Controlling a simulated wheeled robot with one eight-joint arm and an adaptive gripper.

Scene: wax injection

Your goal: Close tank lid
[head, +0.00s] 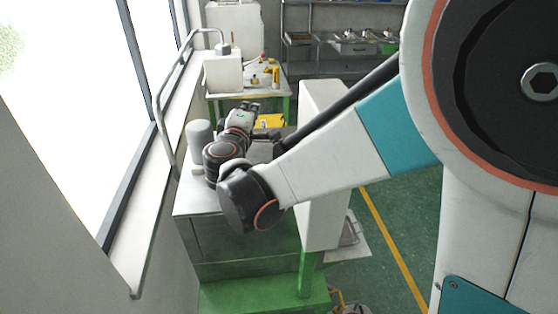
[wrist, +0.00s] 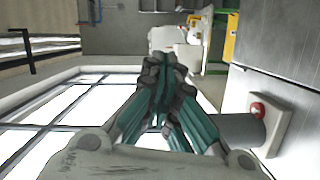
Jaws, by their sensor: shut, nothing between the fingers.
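A grey cylinder (head: 199,133) stands upright on the steel-topped machine (head: 225,238), beside the window wall. I cannot tell for certain which part is the tank lid or how it stands. In the wrist view, a grey cylinder (wrist: 240,127) shows to the right of my gripper, with a pale plate and a red knob (wrist: 257,110) by it. My gripper (head: 247,107) is above the machine's far part, to the right of the cylinder in the head view. In the wrist view its teal and dark fingers (wrist: 162,72) are together, with nothing between them.
A bent metal pipe (head: 160,100) runs along the window on the left. A tall white panel (head: 322,170) stands at the machine's right. Behind it are a green-framed table (head: 225,97) with a white box and yellow items, and a shelf (head: 345,66).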

